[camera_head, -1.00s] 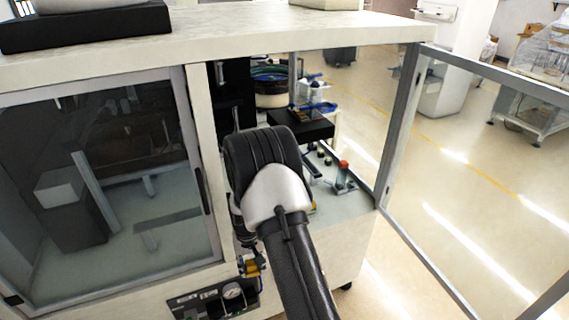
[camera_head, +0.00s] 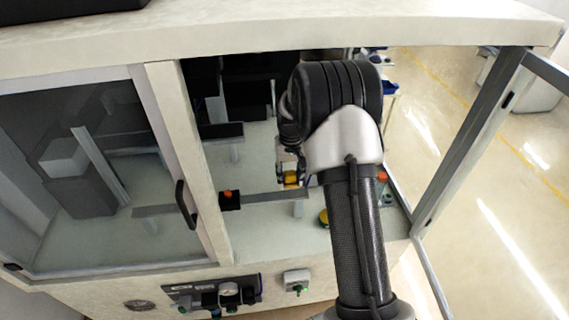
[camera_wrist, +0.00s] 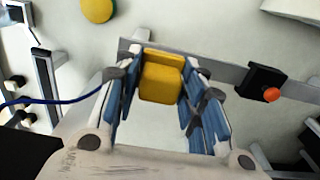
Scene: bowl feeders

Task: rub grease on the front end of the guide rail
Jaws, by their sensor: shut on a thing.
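My gripper (camera_wrist: 160,85) is shut on a yellow pad (camera_wrist: 161,84), held between its blue-lined fingers. The gripper (camera_head: 290,165) and the yellow pad (camera_head: 291,178) also show in the head view, inside the open cabinet. The guide rail (camera_wrist: 222,72) is a flat grey bar. In the wrist view its end lies behind the pad, and the pad overlaps it; I cannot tell whether they touch. In the head view the guide rail (camera_head: 270,197) runs left to right, with its right end close by the gripper. A black slider (camera_wrist: 262,82) with an orange knob sits along the rail.
A round yellow item (camera_wrist: 98,9) lies on the cabinet floor near the rail end; it shows partly behind my arm in the head view (camera_head: 323,217). The door post (camera_head: 187,150) stands left of the opening. The open glass door (camera_head: 470,150) stands at right.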

